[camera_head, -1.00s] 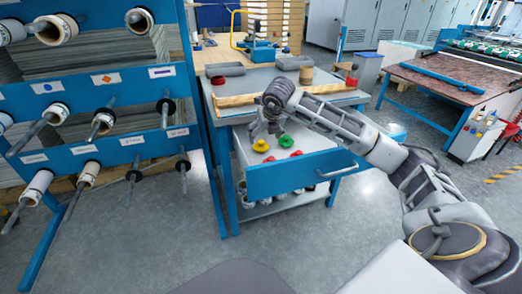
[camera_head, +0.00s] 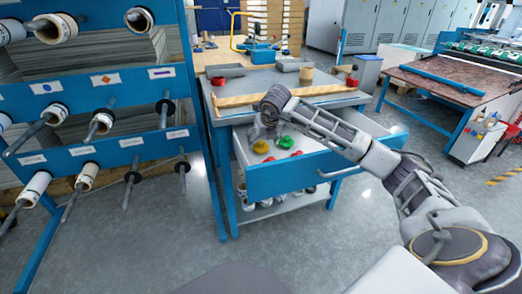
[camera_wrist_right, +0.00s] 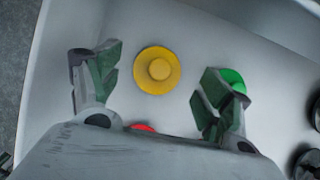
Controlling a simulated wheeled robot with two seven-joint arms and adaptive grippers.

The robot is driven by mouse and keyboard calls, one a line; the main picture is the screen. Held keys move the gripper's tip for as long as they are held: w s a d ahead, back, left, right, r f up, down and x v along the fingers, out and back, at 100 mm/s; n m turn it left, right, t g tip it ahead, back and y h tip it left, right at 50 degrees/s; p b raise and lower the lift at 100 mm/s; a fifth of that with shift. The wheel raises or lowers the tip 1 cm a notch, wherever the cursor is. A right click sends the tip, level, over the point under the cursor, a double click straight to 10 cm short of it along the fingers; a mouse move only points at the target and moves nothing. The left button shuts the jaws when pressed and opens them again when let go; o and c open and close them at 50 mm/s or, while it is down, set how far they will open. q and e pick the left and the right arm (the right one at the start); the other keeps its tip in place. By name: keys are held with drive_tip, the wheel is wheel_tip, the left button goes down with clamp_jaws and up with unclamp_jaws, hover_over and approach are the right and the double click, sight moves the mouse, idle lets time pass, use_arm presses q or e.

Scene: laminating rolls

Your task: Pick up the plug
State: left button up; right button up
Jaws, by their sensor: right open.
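A yellow plug (camera_wrist_right: 158,70) lies in the open drawer (camera_head: 297,176), a round disc with a raised knob. In the right wrist view it sits between and just ahead of the fingertips, not touched. In the head view the yellow plug (camera_head: 261,147) is just below my right gripper (camera_head: 264,132). The right gripper (camera_wrist_right: 158,88) is open and empty. A green plug (camera_wrist_right: 233,78) is partly hidden by its right-hand finger. A red plug (camera_wrist_right: 143,128) is mostly hidden by the gripper's body. My left gripper is in no view.
Dark round parts (camera_wrist_right: 307,160) lie at the right in the wrist view. The drawer's pale wall (camera_wrist_right: 32,75) runs along the left. Above the drawer, the bench top (camera_head: 285,80) holds a wooden bar (camera_head: 235,100). A blue roll rack (camera_head: 120,78) stands at the left.

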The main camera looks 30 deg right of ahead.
sight(261, 142)
drive_tip(key=shift+b+x, duration=0.7)
drive_tip(key=shift+x, duration=1)
drive_tip(key=c, duration=0.9)
